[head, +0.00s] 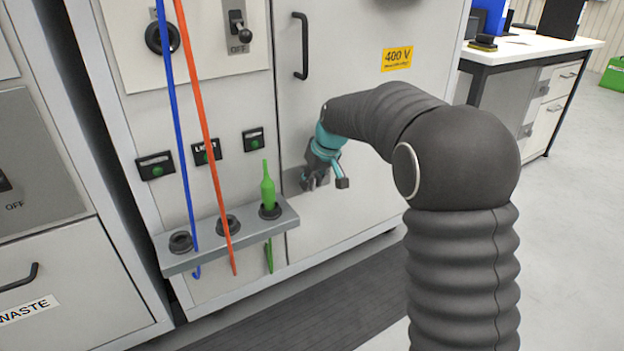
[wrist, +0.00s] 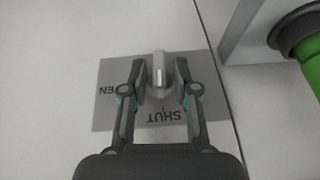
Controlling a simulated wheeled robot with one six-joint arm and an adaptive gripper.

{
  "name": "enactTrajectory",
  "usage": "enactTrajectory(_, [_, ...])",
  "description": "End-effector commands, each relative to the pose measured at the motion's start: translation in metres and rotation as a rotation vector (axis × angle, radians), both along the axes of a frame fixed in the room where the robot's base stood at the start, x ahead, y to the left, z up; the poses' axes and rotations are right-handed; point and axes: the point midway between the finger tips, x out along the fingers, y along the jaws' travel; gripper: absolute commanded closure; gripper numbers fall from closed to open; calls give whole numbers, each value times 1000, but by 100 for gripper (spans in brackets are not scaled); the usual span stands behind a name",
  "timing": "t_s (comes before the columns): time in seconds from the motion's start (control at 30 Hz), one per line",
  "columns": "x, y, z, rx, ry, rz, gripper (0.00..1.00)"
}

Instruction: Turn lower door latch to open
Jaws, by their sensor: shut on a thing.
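The lower door latch (wrist: 159,72) is a small grey knob on a grey plate (wrist: 106,72) on the cabinet door. In the wrist view the plate reads "SHUT" below the knob and letters ending in "EN" at the left, upside down. The knob's ridge stands upright in that view. My gripper (wrist: 160,82) is shut on the latch, one finger on each side. In the head view my gripper (head: 312,180) is at the door's lower left edge and hides most of the latch. The cabinet door (head: 345,120) looks closed.
A grey shelf (head: 190,257) with holes holds a green tool (head: 267,188) just left of my gripper. The door handle (head: 301,45) is above. Open floor lies at right.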

Motion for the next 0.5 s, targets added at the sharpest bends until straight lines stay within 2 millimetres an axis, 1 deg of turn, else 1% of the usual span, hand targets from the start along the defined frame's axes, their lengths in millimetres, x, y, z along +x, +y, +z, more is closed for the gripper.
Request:
enactTrajectory(0.27, [3, -4, 1, 167, 114, -4, 100])
enactTrajectory(0.5, [4, -5, -2, 357, 243, -3, 100])
